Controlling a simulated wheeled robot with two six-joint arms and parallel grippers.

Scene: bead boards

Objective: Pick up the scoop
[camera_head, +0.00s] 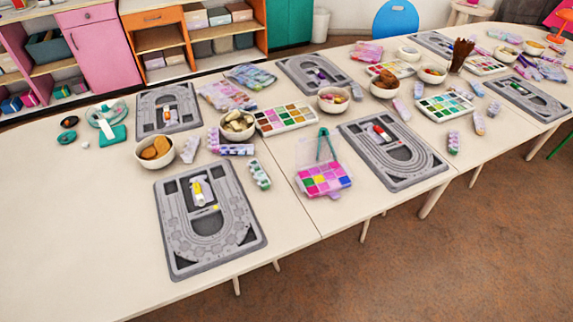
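I cannot make out a scoop for certain. A teal flat piece (113,136) lies at the left of the table beside a round white and teal item (105,115); it is too small to tell whether it is the scoop. A slim teal tool (324,145) with two legs, like tweezers, stands at the open pink bead box (323,180). Neither of my grippers shows in the head view.
Grey bead boards (174,253) with tubes on them lie along the white table (70,235). Bowls (154,151), paint-like palettes (286,117) and bead packs crowd the middle. A cup of brown sticks (459,56) stands farther back. The table's front left is clear.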

